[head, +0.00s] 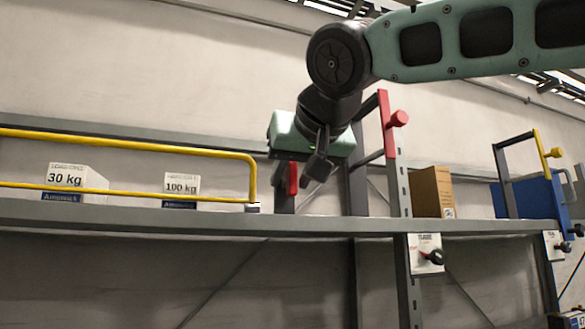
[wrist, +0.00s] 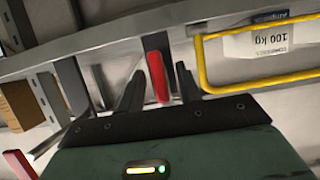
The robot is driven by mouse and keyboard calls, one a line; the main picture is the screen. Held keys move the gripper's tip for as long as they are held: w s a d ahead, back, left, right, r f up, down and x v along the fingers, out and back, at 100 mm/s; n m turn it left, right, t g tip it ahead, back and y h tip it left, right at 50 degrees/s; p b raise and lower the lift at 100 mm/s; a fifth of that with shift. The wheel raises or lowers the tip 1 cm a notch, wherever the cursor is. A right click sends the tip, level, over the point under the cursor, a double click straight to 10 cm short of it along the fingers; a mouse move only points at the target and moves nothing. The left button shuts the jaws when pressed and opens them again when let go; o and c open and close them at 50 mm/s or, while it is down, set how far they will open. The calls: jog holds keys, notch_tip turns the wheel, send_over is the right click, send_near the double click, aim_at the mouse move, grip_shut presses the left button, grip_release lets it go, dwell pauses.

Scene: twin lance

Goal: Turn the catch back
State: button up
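A small red lever (head: 292,179), which may be the catch, stands on a dark post just right of the yellow rail's end. It also shows in the wrist view (wrist: 157,78), upside down, between my two dark fingers. My gripper (head: 318,166) hangs beside and partly in front of this lever in the head view. In the wrist view my gripper (wrist: 160,82) is open, with a finger on each side of the lever. I cannot tell whether a finger touches it.
A yellow rail (head: 130,145) runs along the grey shelf beam (head: 150,217). A taller red bar with a knob (head: 388,122) stands to the right. A panel with a dark knob (head: 427,254) hangs below the beam. A cardboard box (head: 428,192) and a blue bin (head: 535,197) are farther right.

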jog(key=shift+w+f, duration=0.1)
jog(key=shift+w, duration=0.05)
grip_shut()
